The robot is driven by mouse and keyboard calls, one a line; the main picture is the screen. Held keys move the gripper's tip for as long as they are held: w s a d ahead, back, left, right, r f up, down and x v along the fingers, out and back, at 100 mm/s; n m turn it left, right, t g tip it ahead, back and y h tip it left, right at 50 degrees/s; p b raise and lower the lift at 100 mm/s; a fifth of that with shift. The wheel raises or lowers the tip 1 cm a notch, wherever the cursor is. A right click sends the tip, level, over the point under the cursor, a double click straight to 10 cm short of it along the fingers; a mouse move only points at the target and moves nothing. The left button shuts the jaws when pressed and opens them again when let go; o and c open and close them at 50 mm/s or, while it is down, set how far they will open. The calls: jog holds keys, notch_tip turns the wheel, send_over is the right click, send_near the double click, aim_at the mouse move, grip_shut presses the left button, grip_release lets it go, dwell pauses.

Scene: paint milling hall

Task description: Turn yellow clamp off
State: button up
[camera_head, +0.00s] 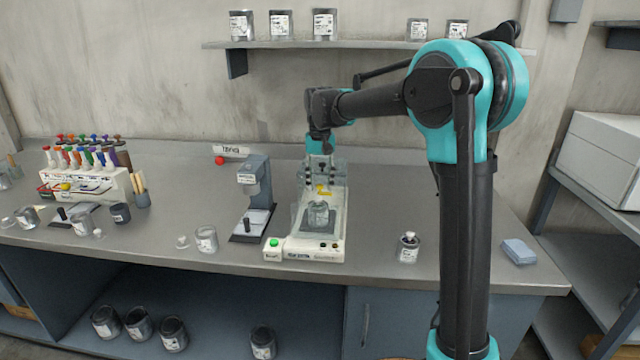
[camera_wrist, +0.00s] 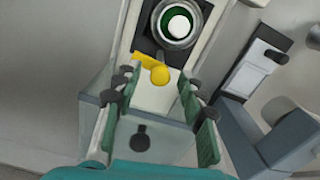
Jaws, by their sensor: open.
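The yellow clamp (camera_head: 323,190) sits on the white machine (camera_head: 301,247) at the middle of the bench, behind a can (camera_head: 318,214) on its plate. In the wrist view the yellow clamp (camera_wrist: 158,72) shows just beyond my fingertips, close to an open-looking can (camera_wrist: 180,26) with a white centre. My gripper (camera_wrist: 159,84) is open, its two green-padded fingers on either side of the line to the clamp, with nothing held. In the head view my gripper (camera_head: 320,158) is over the back of the machine; its fingers are hard to make out there. Contact with the clamp cannot be told.
A grey stand device (camera_head: 255,190) is left of the machine, and also at right in the wrist view (camera_wrist: 270,135). Small cans (camera_head: 206,239) (camera_head: 408,247) stand on both sides. A rack of coloured tools (camera_head: 85,183) is far left. A shelf (camera_head: 300,45) hangs behind.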

aim_at(320, 185)
jog(key=shift+f, duration=0.2)
grip_shut()
jog(key=shift+n, duration=0.8)
grip_release()
jog(key=shift+r, duration=0.1)
notch_tip(320, 185, up, 12)
dwell(0.4)
